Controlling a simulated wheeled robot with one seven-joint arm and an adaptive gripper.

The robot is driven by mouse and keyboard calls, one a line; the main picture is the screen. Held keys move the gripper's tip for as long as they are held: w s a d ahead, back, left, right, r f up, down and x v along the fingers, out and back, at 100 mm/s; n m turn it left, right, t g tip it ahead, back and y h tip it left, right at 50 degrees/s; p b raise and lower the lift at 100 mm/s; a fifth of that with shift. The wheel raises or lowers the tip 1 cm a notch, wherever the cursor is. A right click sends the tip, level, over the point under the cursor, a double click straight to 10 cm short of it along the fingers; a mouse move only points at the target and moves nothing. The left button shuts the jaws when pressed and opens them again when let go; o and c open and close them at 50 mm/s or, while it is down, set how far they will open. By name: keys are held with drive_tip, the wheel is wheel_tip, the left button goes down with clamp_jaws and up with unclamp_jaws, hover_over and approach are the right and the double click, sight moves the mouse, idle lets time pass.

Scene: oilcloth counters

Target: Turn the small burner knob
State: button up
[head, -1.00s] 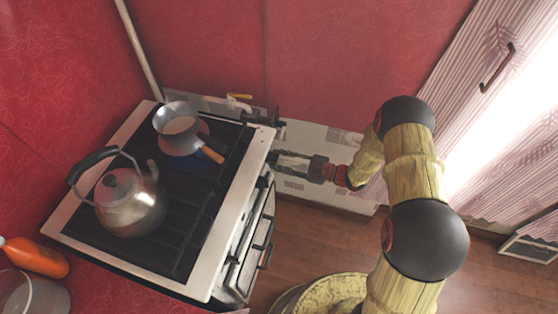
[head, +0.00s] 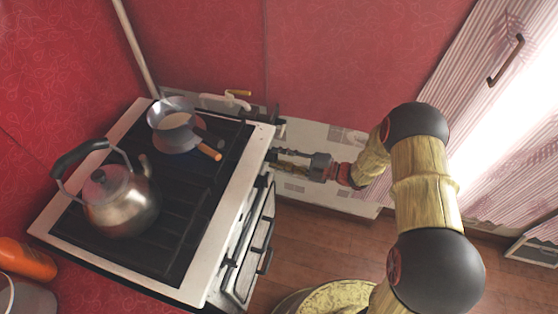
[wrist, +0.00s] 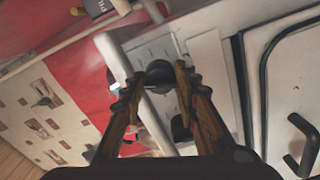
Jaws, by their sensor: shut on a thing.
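A dark round burner knob (wrist: 160,75) is on the pale stove front in the wrist view, between my fingertips. My gripper (wrist: 155,78) is shut on it, with a brown finger on each side. In the head view my gripper (head: 284,157) reaches the stove's right side near its far corner, and the held knob is hard to make out there. Another dark knob (wrist: 182,130) sits lower between the fingers. The stove (head: 240,205) has a black top with a pale rim.
A steel kettle (head: 120,203) stands on the near-left stovetop. A saucepan (head: 172,107) stands at the far side, its wooden handle end (head: 210,153) pointing right. The oven door handle (wrist: 303,140) sticks out beside my gripper. An orange bottle (head: 28,259) lies lower left.

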drive_tip(key=shift+n+b, duration=0.6)
drive_tip(key=shift+n, duration=1.3)
drive_tip(key=o, duration=1)
drive_tip(key=shift+o, duration=0.6)
drive_tip(key=shift+d, duration=0.1)
drive_tip(key=v, duration=1.1)
drive_tip(key=shift+s+d, duration=0.15)
drive_tip(key=shift+d, duration=0.25)
